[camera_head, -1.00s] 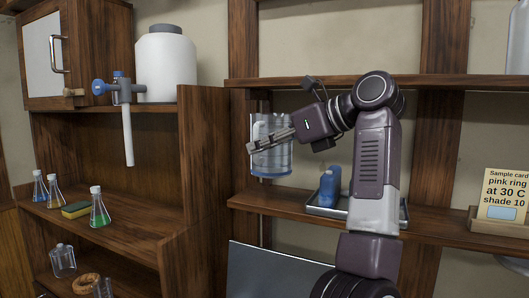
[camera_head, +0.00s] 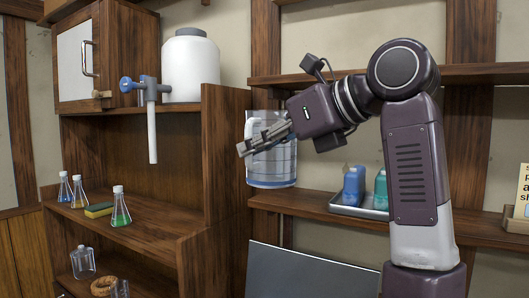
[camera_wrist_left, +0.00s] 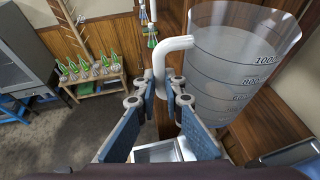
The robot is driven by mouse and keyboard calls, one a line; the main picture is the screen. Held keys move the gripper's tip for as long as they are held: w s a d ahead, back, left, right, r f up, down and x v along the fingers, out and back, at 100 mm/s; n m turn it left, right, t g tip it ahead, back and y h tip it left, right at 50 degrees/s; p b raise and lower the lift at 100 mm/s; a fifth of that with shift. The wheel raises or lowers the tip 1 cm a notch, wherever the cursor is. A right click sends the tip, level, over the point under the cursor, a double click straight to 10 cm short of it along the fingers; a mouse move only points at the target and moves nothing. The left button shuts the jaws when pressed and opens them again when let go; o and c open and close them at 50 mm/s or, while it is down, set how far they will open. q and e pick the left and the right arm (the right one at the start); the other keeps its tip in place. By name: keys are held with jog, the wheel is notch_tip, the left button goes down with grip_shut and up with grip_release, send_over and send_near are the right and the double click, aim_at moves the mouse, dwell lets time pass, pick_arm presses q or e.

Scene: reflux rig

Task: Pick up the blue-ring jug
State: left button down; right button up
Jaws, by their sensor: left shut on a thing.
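The jug (camera_head: 284,170) is a clear, graduated vessel with a bluish band at its base. It hangs upright in front of the right-hand shelf unit, about level with the shelf edge. My left gripper (camera_head: 250,146) is shut on its handle, and the fingers cover part of the jug in the head view. In the left wrist view, the pads (camera_wrist_left: 165,95) close around the lower part of the pale handle (camera_wrist_left: 172,52), with the jug wall (camera_wrist_left: 235,70) to the right. The jug looks empty. My right gripper is not in view.
A white tank (camera_head: 190,70) with a blue tap (camera_head: 147,84) stands on the left cabinet. Flasks (camera_head: 120,210) and a sponge (camera_head: 98,210) sit below. A tray (camera_head: 358,211) holds a blue bottle (camera_head: 353,188) and a teal bottle (camera_head: 381,192) on the right shelf (camera_head: 310,204).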

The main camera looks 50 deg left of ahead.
pick_arm(q)
jog(key=shift+s+d+r+b, duration=0.1)
jog(key=shift+s+d+b, duration=0.2)
jog(key=shift+s, duration=0.65)
jog(key=shift+s+d+f+b, duration=0.1)
jog(key=shift+s+d+b, duration=0.2)
jog(key=shift+s, duration=0.6)
jog(key=shift+s+d+r+b, duration=0.1)
jog(key=shift+s+d+b, duration=0.2)
jog(key=shift+s, duration=0.75)
jog(key=shift+r, duration=0.15)
notch_tip(320, 180, up, 5)
jog(key=p, duration=0.4)
jog(key=shift+p, duration=0.35)
